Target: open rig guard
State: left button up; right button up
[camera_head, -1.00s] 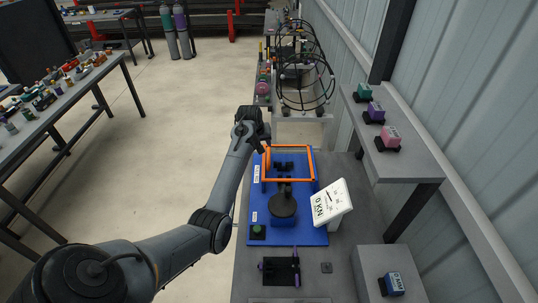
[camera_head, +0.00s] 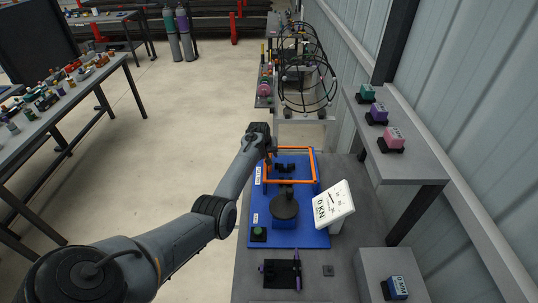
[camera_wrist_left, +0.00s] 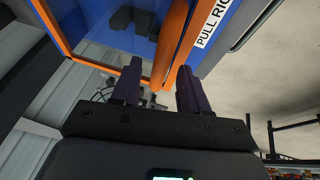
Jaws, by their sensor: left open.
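The rig guard (camera_head: 292,181) is an orange frame on the blue test rig (camera_head: 290,239). In the left wrist view, its orange frame (camera_wrist_left: 165,45) borders a clear panel, and a blue part with a "PULL RIG" label (camera_wrist_left: 206,25) lies beyond. My left gripper (camera_head: 269,149) is at the guard's far left corner in the head view. Its two dark fingers (camera_wrist_left: 158,78) are open, with an orange bar just ahead of and between their tips. I cannot tell whether they touch it. My right gripper is not in view.
A white gauge display (camera_head: 333,203) stands right of the rig. A green button (camera_head: 258,234) is at the rig's near left corner. A grey shelf (camera_head: 412,166) with coloured blocks is at the right, by the wall. A wire cage (camera_head: 305,80) stands beyond the rig.

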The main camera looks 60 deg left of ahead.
pick_arm(q)
grip_shut()
dwell(0.3)
